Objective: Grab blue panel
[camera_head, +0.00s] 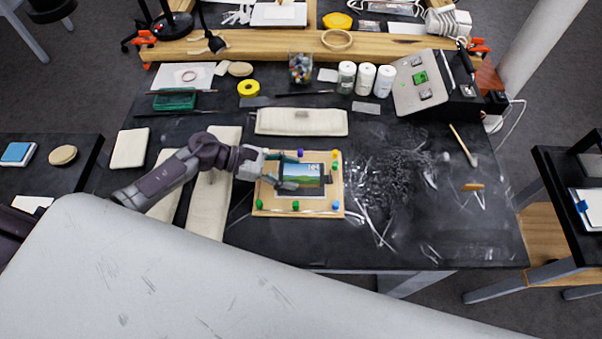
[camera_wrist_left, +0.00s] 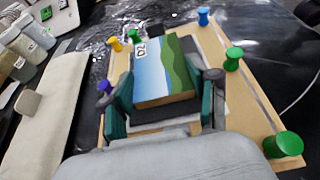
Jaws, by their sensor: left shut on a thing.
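The blue panel (camera_head: 306,176), a small block with a blue sky and green hills painted on it, is at the middle of a wooden board (camera_head: 271,204) on the dark table. My left gripper (camera_head: 289,171) comes in from the left and is shut on the panel. In the left wrist view the panel (camera_wrist_left: 158,75) sits between the two green fingers of my left gripper (camera_wrist_left: 163,98), with a white number label at its corner. A dark piece beneath it is partly hidden. I cannot tell whether the panel is lifted. My right gripper is not in view.
Coloured pins, such as a green one (camera_wrist_left: 284,145), stand around the board's edge. A long cream pad (camera_head: 301,122) lies behind it, and other pads lie to the left. Dark shavings (camera_head: 395,170) are scattered to the right. White jars (camera_head: 365,78) stand farther back.

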